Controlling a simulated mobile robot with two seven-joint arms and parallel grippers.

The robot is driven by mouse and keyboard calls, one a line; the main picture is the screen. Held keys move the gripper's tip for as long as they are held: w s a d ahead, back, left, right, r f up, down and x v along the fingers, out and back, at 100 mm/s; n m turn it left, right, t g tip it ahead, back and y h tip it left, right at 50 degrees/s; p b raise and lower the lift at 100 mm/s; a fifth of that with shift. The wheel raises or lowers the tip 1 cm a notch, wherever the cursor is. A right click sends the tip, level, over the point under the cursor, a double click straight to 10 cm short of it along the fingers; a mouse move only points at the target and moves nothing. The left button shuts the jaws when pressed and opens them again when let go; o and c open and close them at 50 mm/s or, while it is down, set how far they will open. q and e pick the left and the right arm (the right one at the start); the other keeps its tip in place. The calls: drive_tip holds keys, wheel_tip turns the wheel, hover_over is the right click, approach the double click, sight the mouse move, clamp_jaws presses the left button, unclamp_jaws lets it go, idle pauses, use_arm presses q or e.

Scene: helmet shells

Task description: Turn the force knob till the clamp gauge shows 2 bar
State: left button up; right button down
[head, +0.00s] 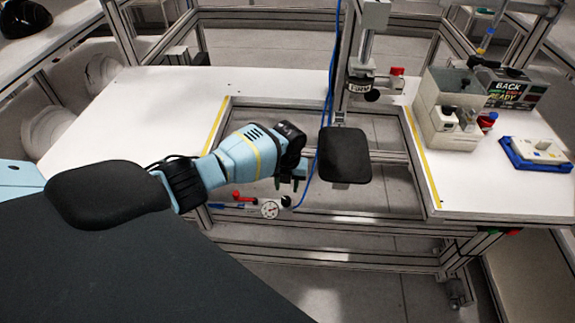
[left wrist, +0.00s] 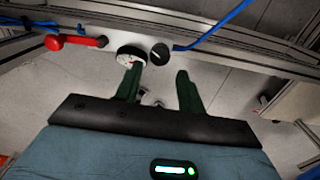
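The black force knob (head: 286,201) sits on the front rail of the table frame, just right of the round white clamp gauge (head: 270,208). In the left wrist view the knob (left wrist: 160,54) lies ahead of the fingertips, roughly between them, and the gauge (left wrist: 131,55) is beside the left finger. The gauge's needle reading is too small to tell. My left gripper (head: 289,186) is open, with its two dark green fingers (left wrist: 160,75) apart and nothing between them; it appears close to the knob without gripping it. My right gripper is not in view.
A red lever (head: 242,197) is left of the gauge. A blue hose (head: 309,180) runs near the knob. A black pad (head: 344,155) stands on a column over the table opening. A grey bin (head: 452,130) and blue tray (head: 537,153) are right.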

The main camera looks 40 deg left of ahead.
sight(286, 199)
use_arm(q)
wheel_tip(286, 199, down, 5)
drive_tip(key=shift+s+f+b, duration=0.1)
drive_tip(key=shift+f+b, duration=0.1)
drive_tip(key=shift+b, duration=0.5)
drive_tip(key=shift+f, duration=0.5)
drive_tip(key=c, duration=0.7)
